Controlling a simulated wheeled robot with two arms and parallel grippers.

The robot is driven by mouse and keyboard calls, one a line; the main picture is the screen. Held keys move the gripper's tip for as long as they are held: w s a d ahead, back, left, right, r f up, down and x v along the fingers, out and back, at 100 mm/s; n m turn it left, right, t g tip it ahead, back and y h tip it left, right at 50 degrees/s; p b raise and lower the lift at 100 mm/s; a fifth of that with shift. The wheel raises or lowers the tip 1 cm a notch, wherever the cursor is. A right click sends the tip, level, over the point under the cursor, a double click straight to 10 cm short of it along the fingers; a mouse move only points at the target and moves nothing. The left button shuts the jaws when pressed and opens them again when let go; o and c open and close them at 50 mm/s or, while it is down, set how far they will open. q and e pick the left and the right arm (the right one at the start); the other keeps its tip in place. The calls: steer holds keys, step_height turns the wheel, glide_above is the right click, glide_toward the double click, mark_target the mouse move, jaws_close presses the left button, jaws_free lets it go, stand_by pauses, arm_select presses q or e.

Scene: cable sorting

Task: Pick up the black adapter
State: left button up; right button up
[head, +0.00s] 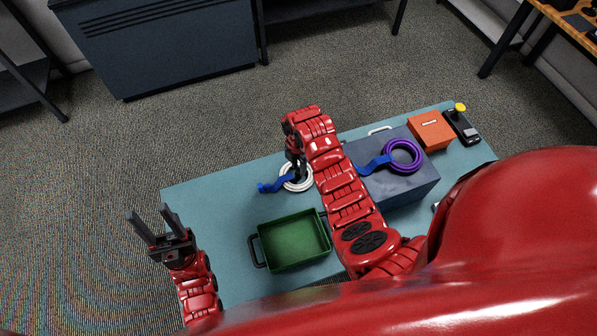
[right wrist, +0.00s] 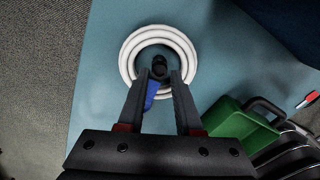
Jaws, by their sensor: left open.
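A small black object (right wrist: 158,66), apparently the black adapter, shows in the right wrist view inside a white cable coil (right wrist: 127,58). My right gripper (right wrist: 161,76) is open above the coil, its fingertips on either side of the black object with gaps visible. In the head view the coil (head: 284,184) lies on the teal table, and my right gripper (head: 297,174) points down over it; the black object cannot be told apart from the dark fingers there. My left gripper (head: 148,213) is open and empty, off the table's left edge.
A blue strap (head: 269,187) lies beside the coil. A green tray (head: 293,243) stands at the table's front. A grey box (head: 405,189) bears a purple coil (head: 403,142). An orange box (head: 430,131) and a black device (head: 461,127) sit at the back right. The table's left part is clear.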

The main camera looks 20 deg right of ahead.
mark_target(298, 171)
steer(key=shift+f+p, duration=0.7)
steer(key=shift+f, duration=1.1)
jaws_close()
